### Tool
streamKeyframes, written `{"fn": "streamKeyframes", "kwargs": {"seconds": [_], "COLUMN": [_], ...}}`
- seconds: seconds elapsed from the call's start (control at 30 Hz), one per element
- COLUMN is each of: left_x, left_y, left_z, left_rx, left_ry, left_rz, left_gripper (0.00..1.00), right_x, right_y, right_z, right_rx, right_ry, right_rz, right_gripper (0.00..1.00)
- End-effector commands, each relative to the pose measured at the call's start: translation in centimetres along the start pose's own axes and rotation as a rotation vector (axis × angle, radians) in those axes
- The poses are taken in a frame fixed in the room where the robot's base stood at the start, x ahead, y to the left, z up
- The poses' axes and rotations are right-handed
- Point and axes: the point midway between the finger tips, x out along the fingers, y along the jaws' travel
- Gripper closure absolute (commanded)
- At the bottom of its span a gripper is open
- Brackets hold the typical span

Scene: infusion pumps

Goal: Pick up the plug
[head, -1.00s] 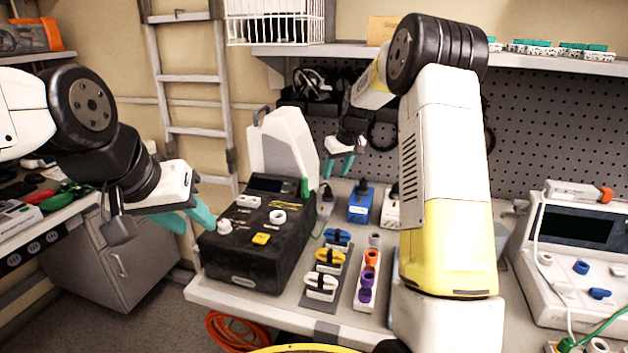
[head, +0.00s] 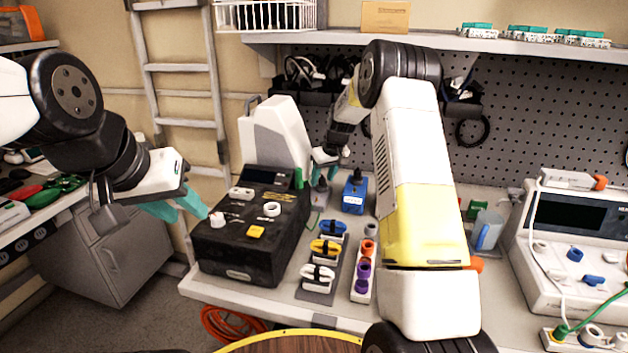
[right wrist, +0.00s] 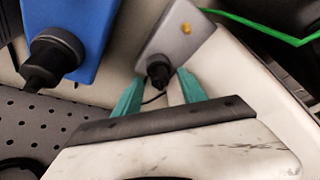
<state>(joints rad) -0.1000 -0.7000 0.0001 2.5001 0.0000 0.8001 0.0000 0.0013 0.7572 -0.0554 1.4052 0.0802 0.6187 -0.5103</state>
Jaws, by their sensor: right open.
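A black plug (right wrist: 158,72) stands in a small grey box (right wrist: 177,38) in the right wrist view. It lies between the teal fingertips of my open right gripper (right wrist: 160,92), slightly beyond them, with a thin dark cable beside it. In the head view my right gripper (head: 325,171) is over the grey box (head: 320,195), and its fingers hide most of that plug. A second black plug (right wrist: 50,60) stands in a blue box (right wrist: 85,25); this blue box (head: 354,197) is right of the gripper in the head view. My left gripper (head: 177,207) is open and empty, left of the black device.
The black device (head: 245,240) and a white container (head: 275,135) stand left of the right gripper. Coloured clips (head: 325,248) and a connector strip (head: 363,275) lie in front. A white monitor (head: 570,240) stands at the right. A pegboard (head: 540,110) closes the back.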

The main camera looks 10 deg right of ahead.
Motion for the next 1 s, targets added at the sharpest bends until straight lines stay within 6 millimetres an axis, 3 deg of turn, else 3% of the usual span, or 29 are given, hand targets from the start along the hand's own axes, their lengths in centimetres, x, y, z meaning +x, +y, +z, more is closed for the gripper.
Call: {"fn": "streamKeyframes", "kwargs": {"seconds": [0.03,0.27,0.67,1.0], "left_x": [0.0,0.0,0.0,0.0], "left_y": [0.0,0.0,0.0,0.0], "left_z": [0.0,0.0,0.0,0.0], "left_rx": [0.000,0.000,0.000,0.000], "left_ry": [0.000,0.000,0.000,0.000], "left_rz": [0.000,0.000,0.000,0.000], "left_gripper": [0.64,0.64,0.64,0.64], "right_x": [0.0,0.0,-0.2,-3.6], "right_y": [0.0,0.0,0.0,0.0], "right_z": [0.0,0.0,-0.1,-1.5], "right_rx": [0.000,0.000,0.000,-0.001], "right_ry": [0.000,0.000,0.001,0.003], "right_rz": [0.000,0.000,0.000,0.001], "right_gripper": [0.53,0.99,1.00,1.00]}}
